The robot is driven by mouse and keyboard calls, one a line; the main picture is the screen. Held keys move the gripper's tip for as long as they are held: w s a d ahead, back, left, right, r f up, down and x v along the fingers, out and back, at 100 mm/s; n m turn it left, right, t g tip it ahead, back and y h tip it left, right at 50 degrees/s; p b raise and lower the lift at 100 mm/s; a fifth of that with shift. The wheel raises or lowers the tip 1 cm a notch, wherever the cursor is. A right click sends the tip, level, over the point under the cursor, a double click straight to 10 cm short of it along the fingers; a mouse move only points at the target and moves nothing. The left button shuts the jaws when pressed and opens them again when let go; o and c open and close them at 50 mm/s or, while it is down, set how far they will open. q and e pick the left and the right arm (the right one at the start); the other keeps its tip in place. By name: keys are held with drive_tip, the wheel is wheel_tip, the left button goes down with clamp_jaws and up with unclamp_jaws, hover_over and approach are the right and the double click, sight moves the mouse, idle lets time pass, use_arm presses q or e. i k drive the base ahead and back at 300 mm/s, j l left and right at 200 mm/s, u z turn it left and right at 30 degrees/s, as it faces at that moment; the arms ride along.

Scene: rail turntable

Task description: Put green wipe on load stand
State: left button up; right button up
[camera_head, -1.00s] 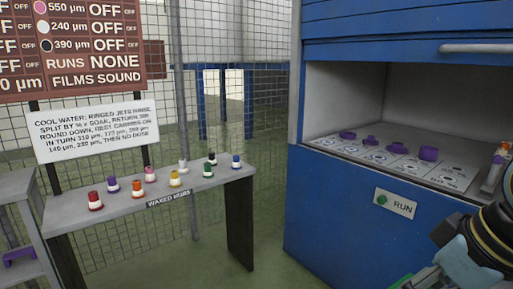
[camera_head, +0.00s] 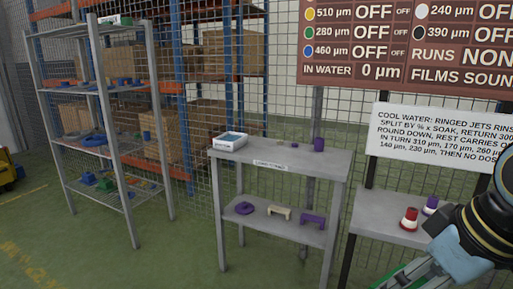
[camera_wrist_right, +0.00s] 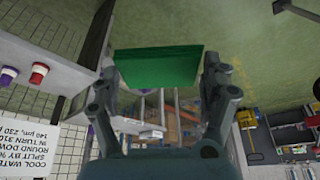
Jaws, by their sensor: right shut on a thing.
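My right gripper (camera_wrist_right: 160,75) is shut on a flat green wipe (camera_wrist_right: 158,62) in the right wrist view. The wipe spans the space between the two fingers and is clear of any surface. In the head view my right arm comes in at the lower right, and a green edge of the wipe (camera_head: 397,277) shows at the bottom. A grey two-level stand (camera_head: 322,160) stands mid-picture, apart from the gripper. Its small front label is too small to read, so I cannot tell whether it is the load stand. My left gripper is out of view.
The grey stand's top holds a white box (camera_head: 230,141) and small purple pieces; its shelf holds purple and cream pieces. A table (camera_head: 375,225) with red and purple knobs stands at right. A wire rack (camera_head: 125,145) stands left. Floor at front left is clear.

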sight(325, 162)
drive_tip(key=i+l+u, duration=0.3)
drive_tip(key=i, duration=0.3)
drive_tip(key=i+l+u, duration=0.3)
drive_tip(key=i+l, duration=0.2)
